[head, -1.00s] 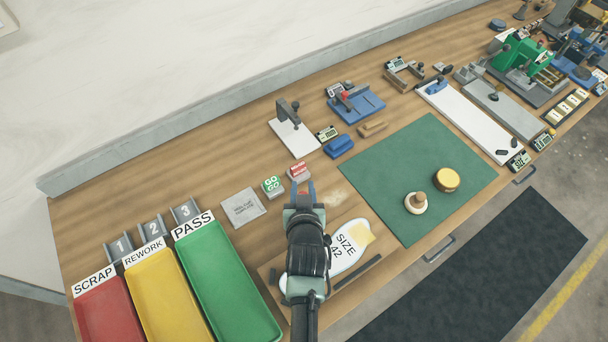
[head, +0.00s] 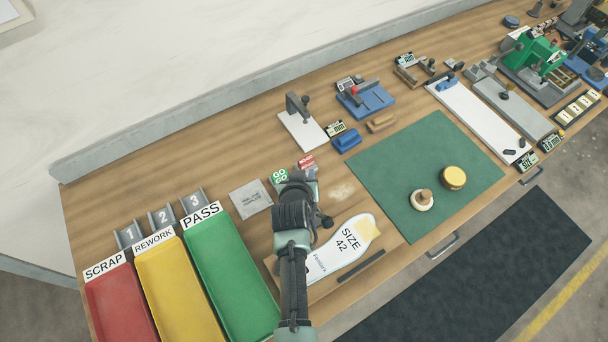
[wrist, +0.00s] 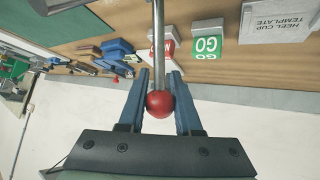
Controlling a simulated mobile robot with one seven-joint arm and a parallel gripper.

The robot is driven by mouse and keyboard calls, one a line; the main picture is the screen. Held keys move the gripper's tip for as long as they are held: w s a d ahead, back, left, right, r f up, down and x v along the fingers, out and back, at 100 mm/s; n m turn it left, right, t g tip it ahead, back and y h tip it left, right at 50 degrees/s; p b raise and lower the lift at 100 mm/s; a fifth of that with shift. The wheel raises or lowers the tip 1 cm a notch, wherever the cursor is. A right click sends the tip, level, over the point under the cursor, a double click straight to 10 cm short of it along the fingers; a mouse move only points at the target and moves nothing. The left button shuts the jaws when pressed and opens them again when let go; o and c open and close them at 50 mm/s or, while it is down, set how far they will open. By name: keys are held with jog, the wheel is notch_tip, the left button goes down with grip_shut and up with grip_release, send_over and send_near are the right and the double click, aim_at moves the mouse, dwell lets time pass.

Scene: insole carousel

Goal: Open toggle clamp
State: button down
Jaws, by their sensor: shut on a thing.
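A red ball knob (wrist: 159,103) on a thin metal rod (wrist: 158,40) shows in the wrist view; it looks like the toggle clamp's handle. My gripper (wrist: 158,78) is shut on the red knob, one blue finger on each side. The rod runs up out of the picture. In the head view my gripper (head: 302,178) is just below the GO and red blocks. My wrist hides the knob and the clamp's body there. The printed size 42 insole (head: 340,250) lies on a board to the right of my arm.
Red, yellow and green trays (head: 232,275) stand at the left. The GO block (head: 280,176), red block (head: 307,162) and grey template plate (head: 250,199) are close to my gripper. A green mat (head: 400,160) lies to the right. Several fixtures stand farther along the bench.

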jog(key=shift+s+f, duration=0.15)
jog(key=shift+f, duration=0.1)
jog(key=c, duration=0.6)
grip_release()
jog(key=shift+r, duration=0.15)
jog(key=b+v, duration=0.1)
jog(key=v, duration=1.1)
jog(key=shift+s+r, duration=0.25)
jog(key=shift+r, duration=0.05)
